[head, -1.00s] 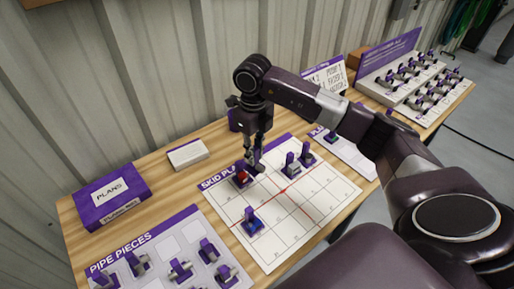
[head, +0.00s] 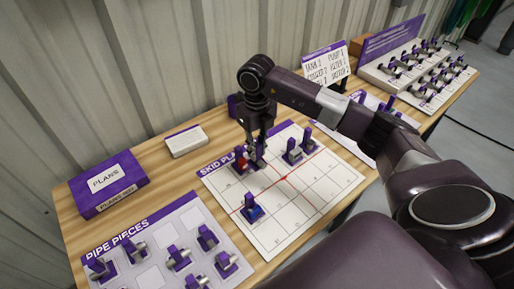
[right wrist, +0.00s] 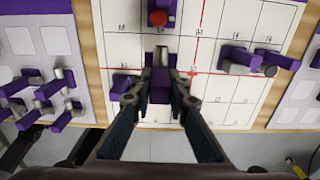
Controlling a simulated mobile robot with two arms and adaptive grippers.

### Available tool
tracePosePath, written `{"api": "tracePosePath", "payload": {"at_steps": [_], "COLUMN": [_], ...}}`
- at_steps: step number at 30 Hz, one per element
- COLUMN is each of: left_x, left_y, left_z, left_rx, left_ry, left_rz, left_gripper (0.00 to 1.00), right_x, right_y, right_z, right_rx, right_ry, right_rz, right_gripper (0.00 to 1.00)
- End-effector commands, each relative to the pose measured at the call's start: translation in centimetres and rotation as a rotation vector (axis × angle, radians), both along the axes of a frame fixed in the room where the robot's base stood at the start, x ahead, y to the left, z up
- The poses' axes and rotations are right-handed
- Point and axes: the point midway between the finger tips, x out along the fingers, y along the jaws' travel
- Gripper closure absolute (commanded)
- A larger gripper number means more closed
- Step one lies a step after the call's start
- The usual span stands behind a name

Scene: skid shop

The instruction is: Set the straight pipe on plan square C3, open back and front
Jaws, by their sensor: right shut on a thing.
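My right gripper (head: 257,150) is over the back left part of the skid plan (head: 270,238). In the right wrist view the gripper (right wrist: 161,76) is shut on a purple piece with a grey pipe part, the straight pipe (right wrist: 160,92). The fingers largely hide it in the head view, and I cannot tell if it touches the plan. A purple piece with a red top (head: 241,167) stands close beside it; it also shows in the right wrist view (right wrist: 160,17). The square labels are too small to read surely. My left gripper is out of view.
On the plan, a blue and purple piece (head: 252,209) stands in front, and two purple-grey pieces (head: 292,151) (head: 308,139) stand at right. The pipe pieces board (head: 158,240) is at left, with a plans box (head: 112,185) behind. The plan's front right squares are clear.

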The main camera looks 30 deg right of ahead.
Motion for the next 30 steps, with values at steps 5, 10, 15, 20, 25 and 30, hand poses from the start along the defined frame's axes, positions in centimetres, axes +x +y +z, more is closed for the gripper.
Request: {"api": "tracePosePath", "payload": {"at_steps": [5, 10, 15, 20, 25, 30], "left_x": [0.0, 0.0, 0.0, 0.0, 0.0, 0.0], "left_y": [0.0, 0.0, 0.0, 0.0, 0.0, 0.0], "left_z": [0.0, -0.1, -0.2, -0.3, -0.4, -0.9], "left_rx": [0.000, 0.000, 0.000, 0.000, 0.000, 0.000], "left_ry": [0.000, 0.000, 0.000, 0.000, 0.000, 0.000], "left_rz": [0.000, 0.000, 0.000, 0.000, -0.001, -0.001], "left_gripper": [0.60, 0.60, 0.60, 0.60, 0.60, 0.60], "right_x": [0.0, 0.0, 0.0, 0.0, 0.0, 0.0], "right_y": [0.0, 0.0, 0.0, 0.0, 0.0, 0.0], "right_z": [0.1, 0.1, 0.1, 0.2, 0.0, -0.7], "right_rx": [0.000, 0.000, -0.001, 0.000, 0.000, 0.000], "right_ry": [-0.001, -0.001, -0.002, -0.002, -0.001, -0.001], "right_rz": [0.000, 0.000, 0.000, 0.000, 0.000, 0.000], "right_gripper": [1.00, 1.00, 1.00, 1.00, 1.00, 1.00]}}
